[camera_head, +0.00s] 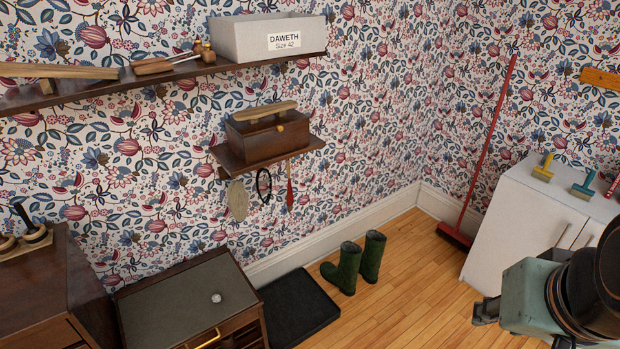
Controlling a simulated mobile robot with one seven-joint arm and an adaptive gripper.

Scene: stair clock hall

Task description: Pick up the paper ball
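A small crumpled whitish-grey ball (216,298), which looks like the paper ball, lies on the dark grey top of a low wooden cabinet (165,291) at the lower left. Nothing touches it. My arm comes in at the lower right, with a teal housing and dark round joints. My gripper (522,327) seems to be at its end, with dark parts at the housing's left and lower edge. It is far to the right of the ball. I cannot make out its fingers clearly, so open or shut cannot be told.
Green boots (358,262) and a black mat (296,306) are on the wooden floor between ball and arm. A small shelf with a wooden box (268,137) is on the wall above. A taller brown cabinet (45,285) stands left. A white cabinet (525,225) is right.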

